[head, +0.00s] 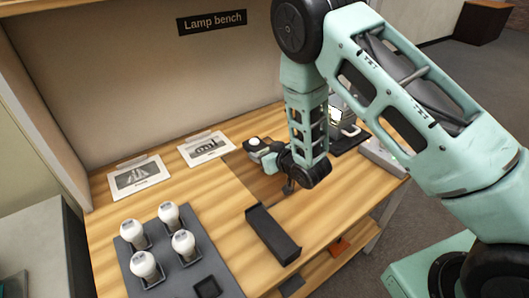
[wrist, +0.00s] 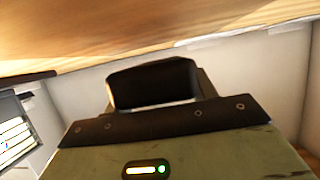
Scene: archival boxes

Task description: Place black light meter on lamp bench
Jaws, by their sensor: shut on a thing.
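The black light meter (head: 256,149), a small dark body with a white dome on top, is at the middle of the lamp bench (head: 325,205) in the head view. My gripper (head: 270,156) is shut on it from the right, and my arm hides part of that side. The meter is over the bench top, toward its back; I cannot tell whether it touches the wood. In the wrist view a dark block with pale edges (wrist: 155,82) sits ahead of the olive housing; I cannot tell whether it is the meter.
A grey tray (head: 207,262) with several white bulbs stands front left. A long black box (head: 272,234) lies in front of my gripper. Two picture cards (head: 135,177) (head: 207,148) lie at the back. A grey unit (head: 382,158) and a black mat (head: 350,140) are at right.

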